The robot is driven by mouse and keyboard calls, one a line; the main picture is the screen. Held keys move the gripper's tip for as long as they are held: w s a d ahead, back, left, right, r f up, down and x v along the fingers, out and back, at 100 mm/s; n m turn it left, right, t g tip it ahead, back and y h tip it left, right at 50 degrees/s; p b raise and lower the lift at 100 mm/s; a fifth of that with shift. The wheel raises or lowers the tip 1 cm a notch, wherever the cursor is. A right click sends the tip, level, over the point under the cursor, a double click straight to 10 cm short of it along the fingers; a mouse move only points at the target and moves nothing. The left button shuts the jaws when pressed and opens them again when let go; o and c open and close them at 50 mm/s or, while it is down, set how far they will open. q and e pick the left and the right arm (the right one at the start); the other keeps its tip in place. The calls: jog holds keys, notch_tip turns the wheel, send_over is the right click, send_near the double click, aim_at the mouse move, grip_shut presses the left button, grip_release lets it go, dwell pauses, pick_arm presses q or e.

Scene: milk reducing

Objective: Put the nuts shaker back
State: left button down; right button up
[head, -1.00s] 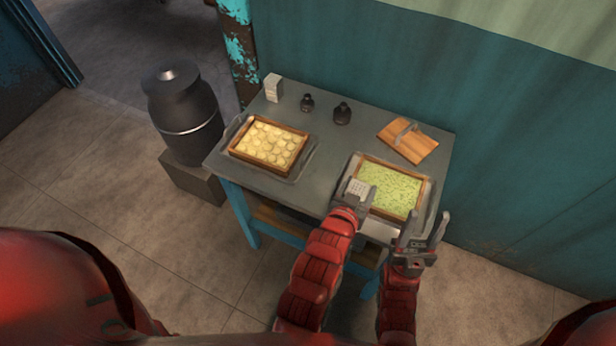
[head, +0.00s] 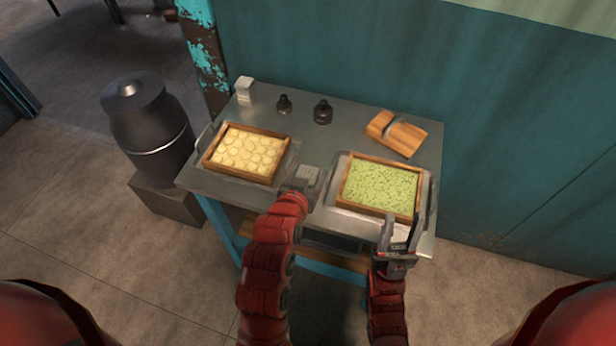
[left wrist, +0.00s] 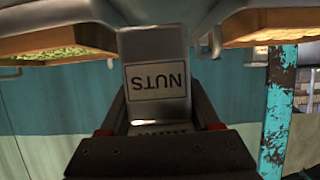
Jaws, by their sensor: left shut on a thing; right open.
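The grey nuts shaker (head: 308,174) is in my left gripper (head: 302,186), between the two trays in the head view. In the left wrist view the shaker (left wrist: 157,65) sits between the fingers (left wrist: 160,115), and its NUTS label appears upside down. I cannot tell whether its base touches the table. My right gripper (head: 401,235) is open and empty at the front edge of the right tray. Another pale shaker-like box (head: 244,91) stands at the table's back left corner; its label is too small to read.
The grey table (head: 340,142) holds a left tray with a wooden frame of pale round pieces (head: 246,153) and a right tray with a green-filled frame (head: 380,188). Two dark bottles (head: 322,112) and a wooden board (head: 397,135) stand behind. Bare tabletop lies around the bottles.

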pick_arm(q)
jog(key=w, duration=0.3)
jog(key=shift+w+a, duration=0.3)
notch_tip(320, 180, down, 3)
jog(key=shift+f+p, duration=0.15)
jog(key=shift+p, duration=0.7)
jog(key=shift+f, duration=0.25)
jog(key=shift+c, duration=1.8)
grip_release()
jog(key=shift+r, duration=0.1)
jog(key=b+v, duration=0.1)
jog(key=v, duration=0.4)
jog(key=shift+s+r, duration=0.1)
jog(key=shift+s, duration=0.2)
jog(key=p+v, duration=0.1)
jog(key=v, duration=0.1)
jog(key=p+v, duration=0.2)
jog(key=v, duration=0.1)
jog(key=shift+s+a+r, duration=0.1)
jog(key=shift+s+r, duration=0.15)
jog(key=shift+r, duration=0.15)
jog(key=shift+s+a+p, duration=0.1)
jog(key=shift+s+p, duration=0.25)
jog(key=shift+p, duration=0.15)
